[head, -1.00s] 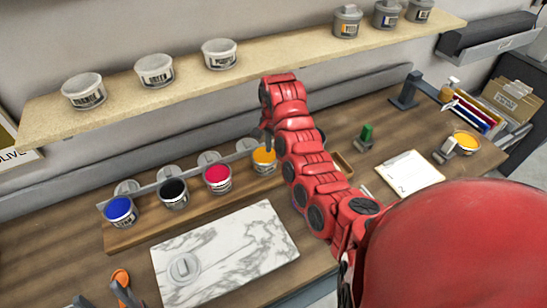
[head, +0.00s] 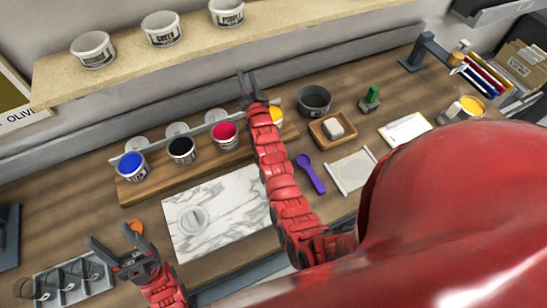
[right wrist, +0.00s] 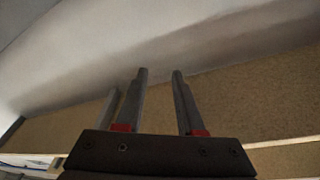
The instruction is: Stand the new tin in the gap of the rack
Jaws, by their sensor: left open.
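The rack (head: 140,191) is a wooden board with a metal rail. It holds a blue tin (head: 132,166), a black tin (head: 182,150), a red tin (head: 225,135) and a yellow tin (head: 278,115), the last partly hidden by my right arm. I see no clear gap; the arm covers part of the rack. Which tin is new I cannot tell. My right gripper (head: 246,74) is beyond the rack, near the shelf's front edge; in the right wrist view its fingers (right wrist: 160,85) are apart and empty. My left gripper (head: 110,240) is open and empty at lower left.
A shelf (head: 120,66) above carries several pale tins, one the white tin (head: 162,29). A marble slab (head: 225,215), purple scoop (head: 310,174), grey pot (head: 314,101), wooden tray (head: 333,129) and another yellow tin (head: 466,108) are on the table. A grey holder (head: 75,279) is at lower left.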

